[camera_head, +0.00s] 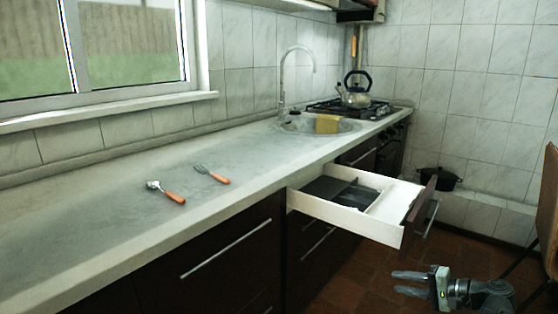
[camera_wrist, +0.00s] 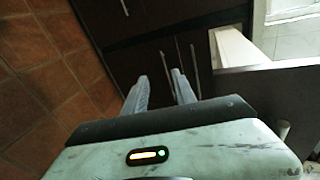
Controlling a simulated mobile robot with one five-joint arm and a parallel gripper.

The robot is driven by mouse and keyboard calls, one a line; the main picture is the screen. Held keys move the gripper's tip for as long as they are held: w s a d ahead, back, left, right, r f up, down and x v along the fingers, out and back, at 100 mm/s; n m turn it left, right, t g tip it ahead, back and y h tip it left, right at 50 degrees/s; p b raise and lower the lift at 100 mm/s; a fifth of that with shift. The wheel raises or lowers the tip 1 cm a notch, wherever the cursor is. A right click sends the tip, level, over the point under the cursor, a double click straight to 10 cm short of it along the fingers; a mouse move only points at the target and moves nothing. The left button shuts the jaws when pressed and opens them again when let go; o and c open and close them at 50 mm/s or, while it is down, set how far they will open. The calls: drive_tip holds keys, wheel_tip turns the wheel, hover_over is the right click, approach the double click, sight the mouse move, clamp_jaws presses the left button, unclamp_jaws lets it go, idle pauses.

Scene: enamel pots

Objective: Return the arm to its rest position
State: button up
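My gripper (camera_head: 408,283) is low at the bottom right of the head view, in front of the open drawer and below its front panel. It points to the left. In the wrist view my gripper (camera_wrist: 160,88) shows its two grey fingers apart with nothing between them. Beyond the fingers are dark cabinet fronts (camera_wrist: 150,20) and the red-brown tile floor (camera_wrist: 45,80). My arm is at the lower right of the head view, partly cut off by the frame.
An open white drawer (camera_head: 387,229) with a dark insert sticks out above my gripper; its front panel (camera_wrist: 270,85) shows at right in the wrist view. A spoon (camera_head: 166,192) and fork (camera_head: 211,174) lie on the counter (camera_head: 90,225). A brown chair or table (camera_head: 548,210) stands at far right.

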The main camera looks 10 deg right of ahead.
drive_tip(key=s+a+f+n+g+h+p, duration=0.1)
drive_tip(key=a+f+n+g+h, duration=0.5)
drive_tip(key=a, duration=0.7)
drive_tip(key=s+a+f+n+g+h+p, duration=0.1)
drive_tip(key=a+f+n+g+h, duration=0.25)
drive_tip(key=a+f, duration=0.6)
drive_tip(key=a+r+p, duration=0.1)
drive_tip(key=r+p, duration=1.8)
drive_tip(key=r, duration=0.1)
drive_tip(key=a+r+p, duration=0.2)
drive_tip(key=r+p, duration=1.7)
drive_tip(key=r, duration=0.1)
drive_tip(key=shift+a+r+g, duration=0.2)
drive_tip(key=shift+a+g, duration=0.05)
drive_tip(key=shift+g, duration=0.1)
drive_tip(key=shift+w+f+n, duration=0.1)
drive_tip(key=shift+n, duration=0.15)
